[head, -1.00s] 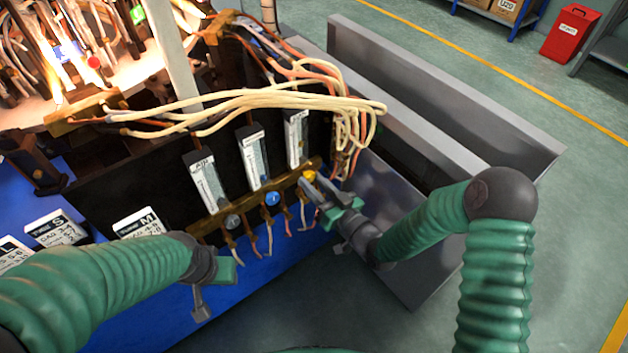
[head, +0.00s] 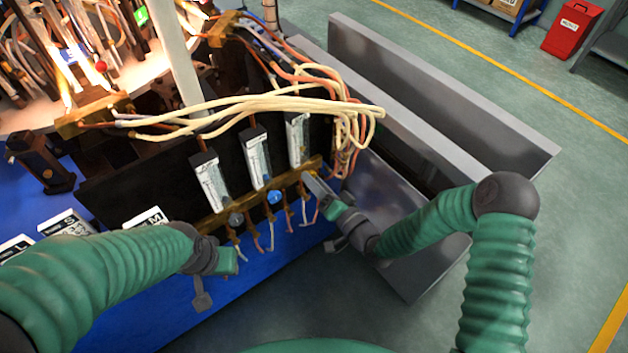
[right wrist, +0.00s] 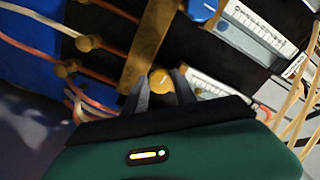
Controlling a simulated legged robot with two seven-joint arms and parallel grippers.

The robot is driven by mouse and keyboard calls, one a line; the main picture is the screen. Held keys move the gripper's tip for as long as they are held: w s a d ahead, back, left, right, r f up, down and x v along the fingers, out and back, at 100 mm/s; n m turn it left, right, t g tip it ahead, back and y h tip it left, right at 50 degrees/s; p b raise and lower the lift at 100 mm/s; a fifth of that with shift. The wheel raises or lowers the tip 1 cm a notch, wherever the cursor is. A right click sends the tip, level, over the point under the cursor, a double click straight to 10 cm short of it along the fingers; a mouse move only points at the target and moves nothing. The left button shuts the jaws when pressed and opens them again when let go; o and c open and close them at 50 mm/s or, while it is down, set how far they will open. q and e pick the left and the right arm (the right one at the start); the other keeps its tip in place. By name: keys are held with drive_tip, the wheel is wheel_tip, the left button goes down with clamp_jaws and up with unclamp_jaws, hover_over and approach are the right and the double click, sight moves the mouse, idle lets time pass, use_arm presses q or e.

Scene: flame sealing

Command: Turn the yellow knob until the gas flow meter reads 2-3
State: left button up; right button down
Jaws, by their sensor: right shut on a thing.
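The yellow knob (right wrist: 162,80) sits between the two fingers of my right gripper (right wrist: 160,88) in the right wrist view. The right gripper (head: 309,180) is shut on it at the right end of the brass bar; the fingers hide the knob in the head view. The gas flow meter (head: 298,138) stands just above it, a clear tube with a white scale. It also shows in the right wrist view (right wrist: 205,86), where its reading is too small to tell. My left gripper (head: 212,277) hangs by the front left of the panel, apart from it; its opening is unclear.
A blue knob (head: 275,197) and a grey knob (head: 236,219) sit left along the brass bar (head: 218,218), below two more flow meters. Cream hoses (head: 260,102) loop above. Lit burners burn at upper left. White labelled boxes (head: 66,224) lie at left.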

drive_tip(key=shift+d, duration=0.15)
drive_tip(key=c, duration=1)
unclamp_jaws()
drive_tip(key=shift+f, duration=0.1)
drive_tip(key=shift+c, duration=0.2)
drive_tip(key=p+v, duration=0.1)
drive_tip(key=v, duration=1.6)
